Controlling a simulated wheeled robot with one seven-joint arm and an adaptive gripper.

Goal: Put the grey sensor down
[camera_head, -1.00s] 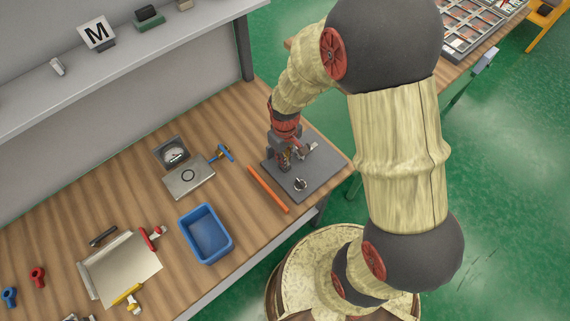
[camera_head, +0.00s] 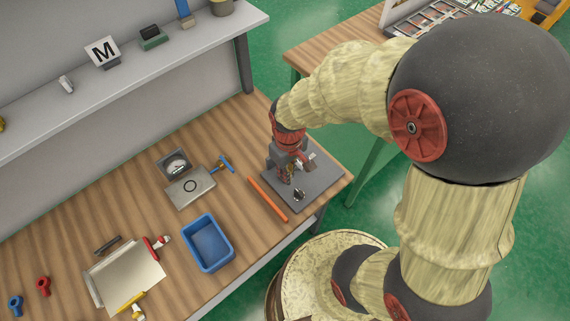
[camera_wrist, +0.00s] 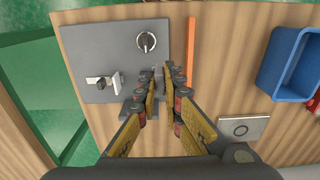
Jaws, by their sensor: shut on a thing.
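My gripper (camera_head: 287,178) is low over the dark grey plate (camera_head: 318,187) at the right end of the wooden bench. In the wrist view my gripper (camera_wrist: 158,78) has its fingers close together around a small grey piece, seemingly the grey sensor (camera_wrist: 158,82), which is mostly hidden between them. The fingertips are at the edge of the plate (camera_wrist: 84,47) nearest the orange bar. I cannot tell whether the sensor touches the plate. A round knob (camera_wrist: 146,42) and a small clamp with a pale lever (camera_wrist: 116,82) are on the plate.
An orange bar (camera_head: 268,199) lies beside the plate. A blue bin (camera_head: 208,243), a silver box with a ring mark (camera_head: 190,187), a gauge (camera_head: 175,163) and a blue-handled tool (camera_head: 223,163) are farther left. Bare wood lies between the bin and the bar.

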